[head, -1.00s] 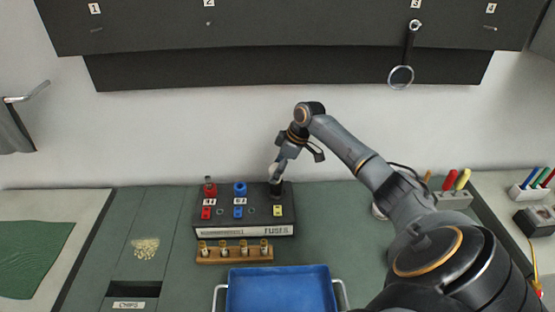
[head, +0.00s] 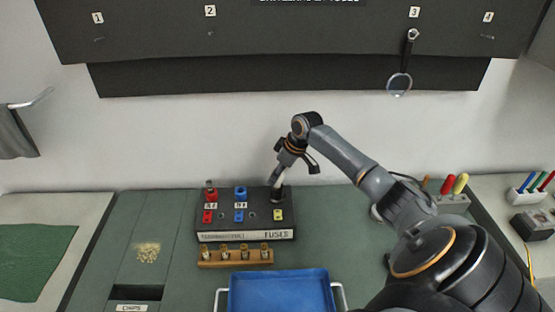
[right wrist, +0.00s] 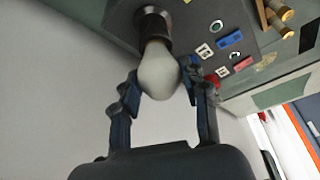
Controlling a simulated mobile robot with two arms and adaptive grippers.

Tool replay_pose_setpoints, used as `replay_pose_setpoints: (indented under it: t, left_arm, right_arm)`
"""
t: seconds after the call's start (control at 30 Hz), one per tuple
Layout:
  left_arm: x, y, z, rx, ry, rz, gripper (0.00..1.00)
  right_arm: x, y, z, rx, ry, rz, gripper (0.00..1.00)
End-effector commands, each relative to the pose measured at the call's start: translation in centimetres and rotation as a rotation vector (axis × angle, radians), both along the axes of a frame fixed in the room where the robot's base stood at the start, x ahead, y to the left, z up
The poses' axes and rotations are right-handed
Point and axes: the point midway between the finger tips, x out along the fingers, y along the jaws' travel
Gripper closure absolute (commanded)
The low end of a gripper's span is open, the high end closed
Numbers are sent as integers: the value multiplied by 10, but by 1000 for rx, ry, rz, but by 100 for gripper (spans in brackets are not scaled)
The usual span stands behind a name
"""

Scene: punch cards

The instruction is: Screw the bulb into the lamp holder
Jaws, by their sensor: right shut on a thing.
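The white bulb (right wrist: 159,70) shows in the right wrist view, with its base end at the dark round lamp holder (right wrist: 152,22). I cannot tell how deep the base sits. My right gripper (right wrist: 160,82) is shut on the bulb's glass, one finger on each side. In the head view my right gripper (head: 276,178) is above the right part of the black fuse box (head: 262,224), where the holder (head: 277,194) stands. The bulb is mostly hidden by the gripper there. My left gripper is not in view.
The fuse box has red and blue parts (head: 240,193) beside the holder. A wooden rack with several brass fuses (head: 235,263) and a blue tray (head: 282,290) are in front. A magnifier (head: 399,84) hangs above. Open green bench (head: 340,235) lies right of the box.

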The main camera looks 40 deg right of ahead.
Motion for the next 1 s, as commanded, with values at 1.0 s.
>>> replay_pose_setpoints:
  t: [1.0]
  left_arm:
    - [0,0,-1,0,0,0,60]
  right_arm:
    - [0,3,-2,1,3,-788,83]
